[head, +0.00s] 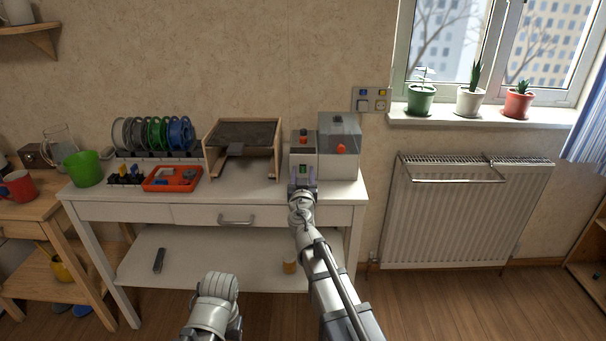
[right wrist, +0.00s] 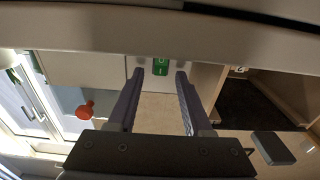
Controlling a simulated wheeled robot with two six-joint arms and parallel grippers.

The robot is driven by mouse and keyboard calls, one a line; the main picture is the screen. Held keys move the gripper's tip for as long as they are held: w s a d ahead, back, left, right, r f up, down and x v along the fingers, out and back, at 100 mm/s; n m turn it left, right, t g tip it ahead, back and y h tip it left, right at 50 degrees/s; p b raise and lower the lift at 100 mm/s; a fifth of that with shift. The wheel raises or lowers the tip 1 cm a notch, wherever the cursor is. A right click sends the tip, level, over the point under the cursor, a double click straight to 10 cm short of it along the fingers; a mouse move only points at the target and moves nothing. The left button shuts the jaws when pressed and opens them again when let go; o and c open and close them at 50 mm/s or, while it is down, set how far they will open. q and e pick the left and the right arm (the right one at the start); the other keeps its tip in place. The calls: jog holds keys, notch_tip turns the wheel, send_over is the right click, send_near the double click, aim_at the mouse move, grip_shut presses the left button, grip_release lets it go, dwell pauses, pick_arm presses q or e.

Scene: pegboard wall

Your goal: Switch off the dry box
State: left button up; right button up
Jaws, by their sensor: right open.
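The dry box appears to be the pale unit with a clear-sided chamber (head: 340,135) and a red knob, at the right end of the white table. A narrow pale control housing (head: 302,150) adjoins it on the left. A green rocker switch marked 0 and I (right wrist: 160,66) is on a pale face and shows small in the head view (head: 303,168). My right gripper (head: 302,180) is open and empty in front of the housing. In the right wrist view its fingertips (right wrist: 159,73) lie either side of the switch; contact cannot be told. My left gripper's fingers are not visible.
The white table (head: 185,213) also holds a wooden-sided open box (head: 212,150), an orange tray (head: 150,184), a green cup (head: 84,168) and several spools (head: 158,133). A radiator (head: 455,215) is to the right. The red knob shows in the wrist view (right wrist: 86,110).

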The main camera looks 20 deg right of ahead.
jog(key=v, duration=0.7)
jog(key=shift+s, duration=0.35)
jog(key=shift+s+a+f, duration=0.1)
jog(key=shift+a+f, duration=0.05)
